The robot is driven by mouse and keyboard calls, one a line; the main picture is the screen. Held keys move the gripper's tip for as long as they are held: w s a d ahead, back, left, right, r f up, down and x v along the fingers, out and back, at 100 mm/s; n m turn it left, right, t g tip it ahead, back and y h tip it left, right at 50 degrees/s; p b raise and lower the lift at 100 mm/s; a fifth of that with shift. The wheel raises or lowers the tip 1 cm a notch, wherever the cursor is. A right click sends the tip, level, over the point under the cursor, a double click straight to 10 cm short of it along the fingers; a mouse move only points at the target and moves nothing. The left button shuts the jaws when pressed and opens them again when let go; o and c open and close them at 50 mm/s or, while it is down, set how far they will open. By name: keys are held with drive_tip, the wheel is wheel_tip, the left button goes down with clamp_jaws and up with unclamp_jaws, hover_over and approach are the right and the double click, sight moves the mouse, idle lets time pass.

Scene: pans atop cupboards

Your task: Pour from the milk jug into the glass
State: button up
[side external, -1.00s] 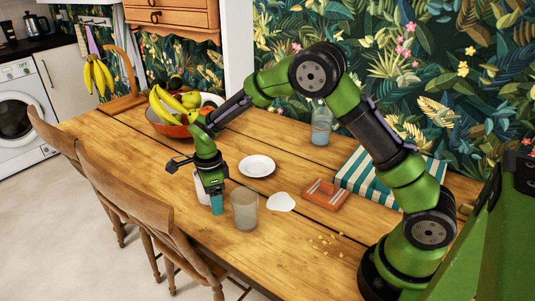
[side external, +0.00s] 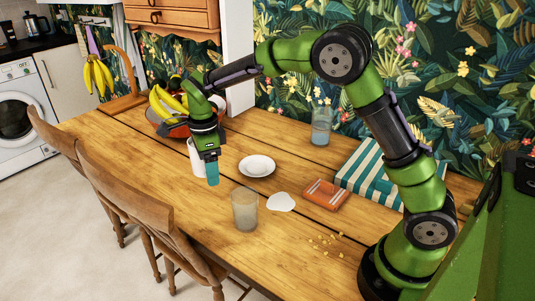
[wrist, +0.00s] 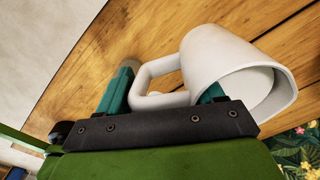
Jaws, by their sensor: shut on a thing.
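The white milk jug (side external: 196,160) shows partly behind my gripper (side external: 212,172) in the side view. In the wrist view the jug (wrist: 225,60) is at the upper right, its open mouth toward the camera, with something pale inside. My gripper's teal fingers (wrist: 165,96) are shut on the jug's handle. The jug appears to be held above the table, to the left of and behind the glass. The glass (side external: 245,210) stands upright on the table and looks cloudy; its contents are hard to tell.
A fruit bowl (side external: 168,122) stands behind the jug; a vase (side external: 321,127) stands near the wall.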

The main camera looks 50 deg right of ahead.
idle(0.3)
drive_tip(key=s+a+r+n, duration=0.1)
drive_tip(key=s+a+n, duration=0.2)
drive_tip(key=s, duration=0.4)
drive_tip(key=s+a+r+n+y, duration=0.1)
drive_tip(key=s+a+n, duration=0.2)
drive_tip(key=s, duration=0.5)
drive_tip(key=shift+s+r, duration=0.2)
drive_tip(key=shift+s, duration=0.05)
drive_tip(key=shift+a, duration=0.1)
drive_tip(key=d+y, duration=0.1)
drive_tip(key=y, duration=0.1)
drive_tip(key=d+y, duration=0.1)
drive_tip(key=y, duration=0.1)
drive_tip(key=shift+d+r+y, duration=0.4)
